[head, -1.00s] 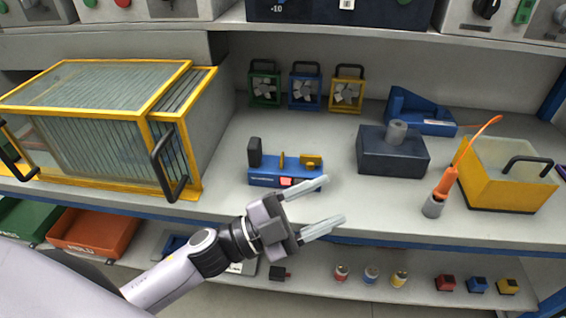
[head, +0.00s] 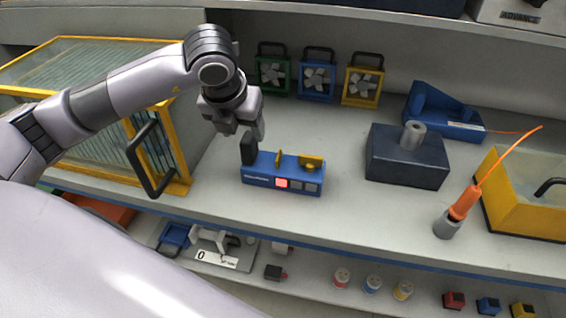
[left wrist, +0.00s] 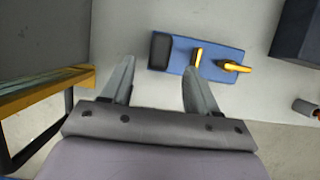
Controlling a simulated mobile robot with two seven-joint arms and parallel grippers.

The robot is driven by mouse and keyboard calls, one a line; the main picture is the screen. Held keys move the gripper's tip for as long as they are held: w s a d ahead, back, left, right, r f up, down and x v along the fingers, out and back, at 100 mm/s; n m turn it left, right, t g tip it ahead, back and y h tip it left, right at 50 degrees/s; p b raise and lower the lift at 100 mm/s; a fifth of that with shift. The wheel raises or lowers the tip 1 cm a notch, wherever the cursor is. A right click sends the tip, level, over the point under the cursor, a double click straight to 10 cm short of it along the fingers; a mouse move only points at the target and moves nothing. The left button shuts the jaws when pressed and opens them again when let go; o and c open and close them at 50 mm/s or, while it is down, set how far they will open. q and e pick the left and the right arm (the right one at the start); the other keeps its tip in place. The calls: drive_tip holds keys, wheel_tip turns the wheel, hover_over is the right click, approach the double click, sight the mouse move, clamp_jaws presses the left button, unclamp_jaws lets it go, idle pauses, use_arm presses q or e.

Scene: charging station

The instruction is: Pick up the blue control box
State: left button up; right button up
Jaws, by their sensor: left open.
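The blue control box (head: 285,175) lies on the upper shelf in the head view. It has a black upright part at its left end, two yellow parts on top, and a red and grey buttons on its front. My left gripper (head: 243,135) points down just behind and above the black end. In the left wrist view the box (left wrist: 215,61) lies ahead of the open fingers (left wrist: 155,82), slightly right of centre. The fingers are empty and apart from the box. My right gripper is not in view.
A yellow-framed case (head: 150,160) with a black handle stands close on the left. A dark block (head: 405,160) and an orange-handled tool in a grey holder (head: 447,224) stand to the right. Small fans (head: 318,77) line the back. The shelf in front of the box is clear.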

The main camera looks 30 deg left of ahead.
sight(248, 137)
use_arm(q)
drive_tip(key=shift+w+f, duration=0.7)
drive_tip(key=shift+f, duration=0.2)
drive_tip(key=shift+p+x, duration=0.55)
drive_tip(key=shift+x, duration=2.1)
drive_tip(key=shift+a, duration=0.2)
drive_tip(key=shift+r, duration=0.1)
clamp_jaws()
